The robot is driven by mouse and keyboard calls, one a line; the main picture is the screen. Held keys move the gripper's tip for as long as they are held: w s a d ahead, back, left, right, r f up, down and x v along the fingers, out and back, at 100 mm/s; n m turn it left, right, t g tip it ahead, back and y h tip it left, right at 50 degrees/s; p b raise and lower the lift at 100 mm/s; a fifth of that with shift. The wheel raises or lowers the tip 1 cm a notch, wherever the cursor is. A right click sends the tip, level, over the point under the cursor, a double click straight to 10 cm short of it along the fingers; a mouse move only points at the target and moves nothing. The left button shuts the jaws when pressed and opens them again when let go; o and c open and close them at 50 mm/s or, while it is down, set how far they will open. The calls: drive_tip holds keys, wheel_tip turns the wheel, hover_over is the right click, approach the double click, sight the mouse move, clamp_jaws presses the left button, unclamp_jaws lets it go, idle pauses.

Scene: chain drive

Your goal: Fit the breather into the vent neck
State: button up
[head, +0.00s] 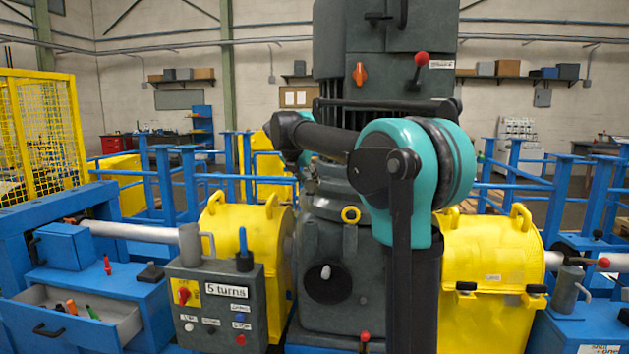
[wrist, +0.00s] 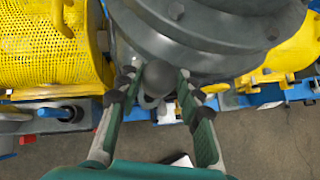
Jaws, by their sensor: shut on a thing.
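My gripper (wrist: 158,82) shows in the wrist view with its two green-padded fingers closed on a dark grey, round-topped piece, which looks like the breather (wrist: 160,77). The piece sits between the fingertips, just in front of a large grey stepped housing (wrist: 200,40). A lighter ring-like shape lies just below it; I cannot tell whether it belongs to the piece. I cannot make out the vent neck or whether the piece touches anything. In the head view the grey central machine (head: 310,240) stands behind my teal-jointed arm, and my gripper cannot be made out there.
Yellow guards flank the machine on the left (head: 245,250) and right (head: 490,265). A grey control box (head: 218,308) marked "5 turns" stands in front. An open drawer (head: 75,322) with small items juts out at left. Blue railings stand behind.

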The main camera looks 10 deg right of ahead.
sight(308, 195)
drive_tip(key=shift+f, duration=0.1)
drive_tip(key=shift+f, duration=2.85)
drive_tip(key=shift+f, duration=2)
drive_tip(key=o, duration=1.3)
drive_tip(key=shift+c, duration=0.2)
drive_tip(key=shift+s+a, duration=0.1)
drive_tip(key=v, duration=1.2)
